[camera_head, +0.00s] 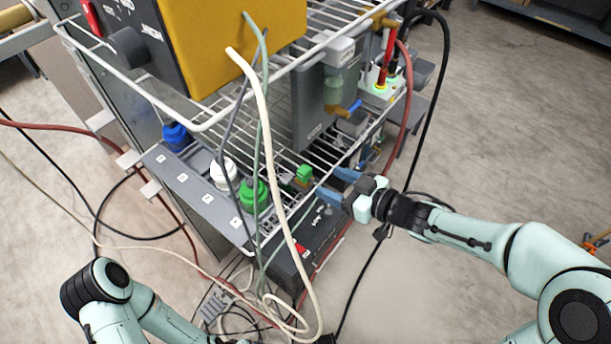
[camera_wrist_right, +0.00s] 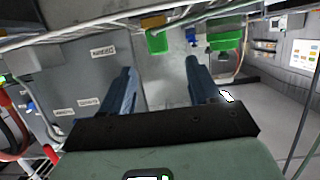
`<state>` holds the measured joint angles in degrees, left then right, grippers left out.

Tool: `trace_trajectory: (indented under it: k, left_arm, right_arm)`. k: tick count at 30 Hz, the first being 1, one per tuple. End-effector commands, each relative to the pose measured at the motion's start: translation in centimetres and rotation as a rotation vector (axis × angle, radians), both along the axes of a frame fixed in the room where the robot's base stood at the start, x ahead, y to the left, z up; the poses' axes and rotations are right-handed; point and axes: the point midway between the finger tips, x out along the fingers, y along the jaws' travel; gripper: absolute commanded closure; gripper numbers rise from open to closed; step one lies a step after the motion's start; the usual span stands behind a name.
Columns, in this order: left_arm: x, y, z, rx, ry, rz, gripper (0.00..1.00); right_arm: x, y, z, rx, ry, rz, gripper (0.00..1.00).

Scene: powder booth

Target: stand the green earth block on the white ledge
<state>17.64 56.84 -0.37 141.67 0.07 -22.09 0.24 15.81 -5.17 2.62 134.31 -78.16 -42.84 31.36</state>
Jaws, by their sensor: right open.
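A small green block (camera_head: 303,174), which looks like the green earth block, is on the wire shelf just ahead of my right gripper. In the right wrist view a green block (camera_wrist_right: 157,41) shows beyond the gap between the fingers, with clear space before it. My right gripper (camera_head: 338,183) is open and empty, its blue fingers (camera_wrist_right: 160,72) pointing toward the shelf. I cannot tell for sure which surface is the white ledge; several small white tabs (camera_head: 128,159) stick out at the rack's left side. My left arm shows at lower left; its gripper is out of view.
A grey panel holds a blue plug (camera_head: 175,137), a white plug (camera_head: 222,174) and a larger green plug (camera_head: 255,196). Cream and green cables (camera_head: 266,130) hang before the shelf. A yellow-sided box (camera_head: 235,40) stands above. A white box (camera_head: 380,93) carries red and black plugs.

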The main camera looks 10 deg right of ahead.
Motion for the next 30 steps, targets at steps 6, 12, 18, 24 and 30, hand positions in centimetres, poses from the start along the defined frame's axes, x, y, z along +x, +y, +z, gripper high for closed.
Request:
trace_trajectory:
  k: [6,12,18,24,30]
  left_arm:
    - [-0.2,0.0,-0.6,-0.001,0.003,-0.001,0.07]
    - [-0.4,0.0,-1.0,-0.001,0.004,-0.001,0.07]
    - [-0.6,0.0,-1.5,-0.001,0.006,-0.001,0.07]
    - [-0.6,0.0,-1.6,0.000,0.006,-0.001,0.07]
    - [-0.6,0.0,-1.5,0.000,0.006,-0.001,0.07]
  right_arm:
    - [2.0,1.6,-0.9,0.001,0.001,0.001,0.38]
    - [3.4,2.6,-1.6,0.001,0.002,0.001,0.38]
    - [5.6,4.2,-2.6,0.000,0.000,0.001,0.38]
    - [6.1,4.5,-2.7,0.000,0.000,-0.002,0.38]
    - [6.1,4.5,-2.7,0.000,0.000,-0.002,0.61]
